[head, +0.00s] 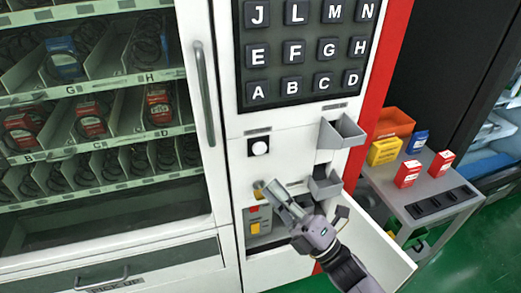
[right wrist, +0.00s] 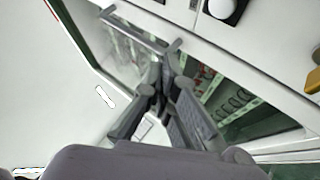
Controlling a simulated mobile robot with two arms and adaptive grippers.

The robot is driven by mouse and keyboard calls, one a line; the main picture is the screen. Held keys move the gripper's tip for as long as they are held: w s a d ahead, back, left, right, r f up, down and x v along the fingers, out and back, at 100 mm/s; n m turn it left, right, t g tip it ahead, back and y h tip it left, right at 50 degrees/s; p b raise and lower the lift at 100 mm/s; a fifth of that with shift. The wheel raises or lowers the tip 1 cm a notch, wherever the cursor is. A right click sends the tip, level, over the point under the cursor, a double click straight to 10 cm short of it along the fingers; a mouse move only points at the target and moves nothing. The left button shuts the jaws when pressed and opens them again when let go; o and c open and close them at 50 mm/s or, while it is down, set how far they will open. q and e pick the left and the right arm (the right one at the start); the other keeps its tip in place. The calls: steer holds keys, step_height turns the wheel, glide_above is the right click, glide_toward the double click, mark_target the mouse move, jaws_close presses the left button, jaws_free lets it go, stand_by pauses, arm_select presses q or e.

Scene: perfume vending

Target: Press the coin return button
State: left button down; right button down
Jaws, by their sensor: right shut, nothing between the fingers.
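A white round button (head: 259,147) on a black square plate is set in the vending machine's white panel, below the keypad. The small label above it is too small to read, so I cannot confirm it is the coin return button. It also shows at the top edge of the right wrist view (right wrist: 226,8). My right gripper (head: 268,188) is shut and empty. Its fingertips are in front of the panel, below the button in the head view and apart from it. In the right wrist view the fingers (right wrist: 170,58) meet. My left gripper is not in view.
The keypad (head: 303,48) is above the button. Two grey trays (head: 343,131) jut out at its right. A recess with red and yellow parts (head: 256,228) lies partly behind my gripper. A long door handle (head: 204,92) stands left. A side table (head: 432,185) holds small boxes.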

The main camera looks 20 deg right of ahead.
mark_target(260, 149)
steer(key=w+b, duration=0.2)
steer(key=w, duration=0.6)
steer(key=shift+w+a, duration=0.15)
steer(key=shift+w, duration=0.25)
steer(key=shift+w, duration=0.15)
stand_by(1.1)
steer(key=shift+w+b, duration=0.3)
steer(key=shift+w, duration=0.45)
stand_by(0.6)
steer(key=shift+s, duration=0.9)
